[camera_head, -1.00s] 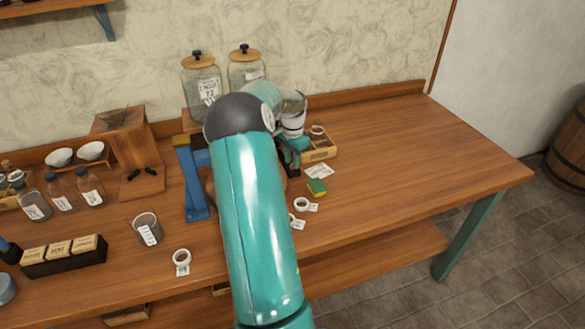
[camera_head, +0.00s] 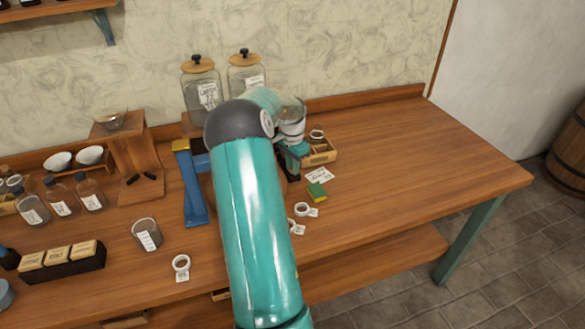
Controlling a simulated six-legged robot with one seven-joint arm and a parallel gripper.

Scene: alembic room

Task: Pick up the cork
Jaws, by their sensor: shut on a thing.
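My gripper (camera_head: 294,168) is partly in view at the end of my teal arm, low over the workbench (camera_head: 420,165), just left of a small wooden tray (camera_head: 322,157). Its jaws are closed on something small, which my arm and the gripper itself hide. I cannot make out the cork in this view. The wooden tray holds a white ring-shaped item (camera_head: 317,134).
A green and yellow sponge (camera_head: 317,190), a paper label (camera_head: 320,175) and tape rolls (camera_head: 302,209) lie near my gripper. Two lidded glass jars (camera_head: 246,72) stand behind. A blue stand (camera_head: 192,185) is left of my arm. The bench's right side is clear.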

